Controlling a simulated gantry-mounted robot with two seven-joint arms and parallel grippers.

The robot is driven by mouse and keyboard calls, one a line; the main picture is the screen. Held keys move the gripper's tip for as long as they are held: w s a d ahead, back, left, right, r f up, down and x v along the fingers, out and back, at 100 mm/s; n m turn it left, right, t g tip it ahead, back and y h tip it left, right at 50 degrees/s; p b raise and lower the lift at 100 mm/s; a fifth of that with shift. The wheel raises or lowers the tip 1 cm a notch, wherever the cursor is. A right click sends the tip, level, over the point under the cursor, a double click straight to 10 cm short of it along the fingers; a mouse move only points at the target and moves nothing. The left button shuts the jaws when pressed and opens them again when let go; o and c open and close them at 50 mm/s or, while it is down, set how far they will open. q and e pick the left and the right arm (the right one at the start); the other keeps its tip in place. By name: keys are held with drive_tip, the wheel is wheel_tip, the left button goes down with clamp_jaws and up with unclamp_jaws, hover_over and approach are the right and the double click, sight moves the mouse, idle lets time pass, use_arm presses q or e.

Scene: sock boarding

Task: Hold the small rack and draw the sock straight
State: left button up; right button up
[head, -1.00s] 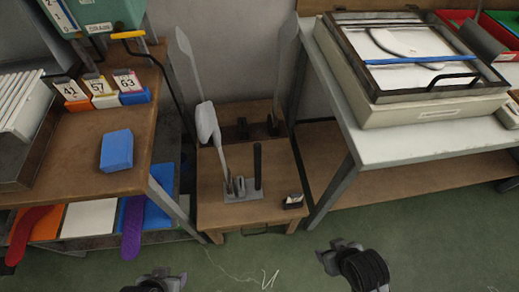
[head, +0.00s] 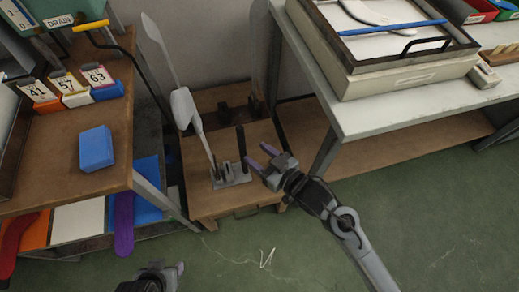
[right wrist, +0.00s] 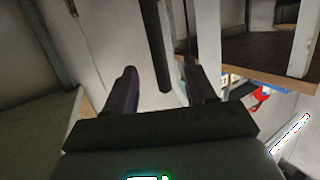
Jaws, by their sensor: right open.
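The small rack stands on the low wooden table, with a grey base (head: 233,176), an upright dark post (head: 241,147) and a tilted pale board. My right gripper (head: 259,156) is open and empty, just right of the post. In the right wrist view, the dark post (right wrist: 154,45) shows between my right gripper's two fingers (right wrist: 160,85), with no visible contact. My left gripper (head: 172,272) is low at the bottom edge; its jaw gap is unclear.
A shelf on the left holds a blue block (head: 96,148) and numbered cards (head: 97,76). A white table (head: 400,112) with a framed tray stands right. Green floor in front is open.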

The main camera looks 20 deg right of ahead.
sight(244, 140)
drive_tip(key=shift+w+r+x, duration=0.1)
drive_tip(key=shift+r+x, duration=0.2)
drive_tip(key=shift+x, duration=1.05)
drive_tip(key=shift+w+r+x, duration=0.1)
drive_tip(key=shift+r+x, duration=0.25)
drive_tip(key=shift+x, duration=1.05)
drive_tip(key=shift+w+r+x, duration=0.1)
drive_tip(key=shift+r+x, duration=0.2)
drive_tip(key=shift+x, duration=1.05)
drive_tip(key=shift+d, duration=0.1)
drive_tip(key=c, duration=0.8)
